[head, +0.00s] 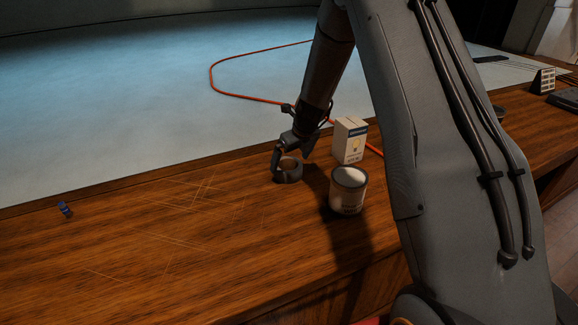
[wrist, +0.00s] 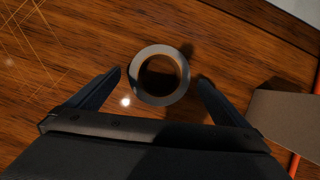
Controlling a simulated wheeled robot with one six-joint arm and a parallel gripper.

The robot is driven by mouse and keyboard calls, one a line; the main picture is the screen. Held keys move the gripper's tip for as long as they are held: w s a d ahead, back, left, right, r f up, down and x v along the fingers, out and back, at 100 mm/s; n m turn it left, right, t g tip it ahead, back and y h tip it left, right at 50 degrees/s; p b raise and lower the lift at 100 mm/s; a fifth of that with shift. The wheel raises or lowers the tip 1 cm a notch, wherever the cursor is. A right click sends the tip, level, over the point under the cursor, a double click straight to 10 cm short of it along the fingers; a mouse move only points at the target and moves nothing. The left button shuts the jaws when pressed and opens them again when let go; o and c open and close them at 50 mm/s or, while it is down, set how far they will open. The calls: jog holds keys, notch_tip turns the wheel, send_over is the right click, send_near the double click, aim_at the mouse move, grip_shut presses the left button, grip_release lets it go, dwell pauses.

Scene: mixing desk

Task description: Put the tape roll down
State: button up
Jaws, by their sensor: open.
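The tape roll (head: 288,175) is a dark grey ring lying flat on the wooden desk, with its hole facing up. In the wrist view the tape roll (wrist: 160,53) shows as a grey ring with a brown inner core. My gripper (wrist: 160,82) is open, its two fingers on either side of the roll with a gap visible on each side. In the head view my gripper (head: 283,160) is right at the roll and partly hides it. Whether the roll's underside rests fully on the wood is hidden, but it appears to sit on the desk.
A white tin (head: 347,195) and a small light-bulb box (head: 350,142) stand close to the right of the roll. An orange cable (head: 212,80) runs behind. A small blue item (head: 65,209) lies far left. The desk (head: 150,240) to the left is mostly clear.

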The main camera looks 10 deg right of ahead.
jog(key=b+v, duration=0.1)
jog(key=v, duration=0.7)
jog(key=s+a+r+n+g+h, duration=0.1)
jog(key=s+n, duration=1.4)
jog(key=s, duration=0.1)
jog(key=s+a+r+n+g, duration=0.1)
jog(key=s+r+n+g, duration=0.1)
jog(key=s+n, duration=1.4)
jog(key=shift+s+r+h, duration=0.3)
jog(key=shift+h, duration=0.1)
jog(key=shift+c, duration=0.3)
